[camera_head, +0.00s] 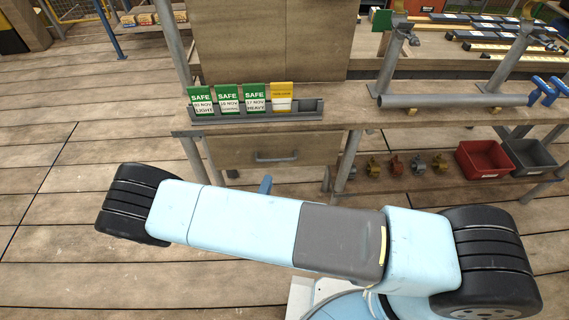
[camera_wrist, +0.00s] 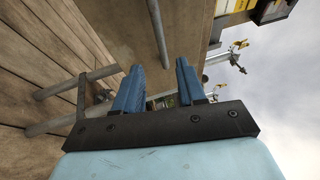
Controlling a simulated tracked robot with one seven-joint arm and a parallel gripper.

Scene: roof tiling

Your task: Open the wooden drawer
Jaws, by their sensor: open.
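The wooden drawer (camera_head: 225,152) sits under the workbench top in the head view, with a grey bar handle (camera_head: 277,157) on its front. It looks shut. My gripper (camera_head: 265,185) is partly hidden behind my arm; a blue finger shows just below the handle, apart from it in the picture. In the wrist view my gripper (camera_wrist: 160,65) has its two blue fingers spread with nothing held between them. I cannot clearly make out the drawer handle in the wrist view.
Green and yellow cards stand in a grey rack (camera_head: 258,117) on the bench. A grey pipe (camera_head: 450,100) lies on the bench at right. A red bin (camera_head: 484,158) and a grey bin (camera_head: 528,155) sit on the lower shelf. The plank floor at left is clear.

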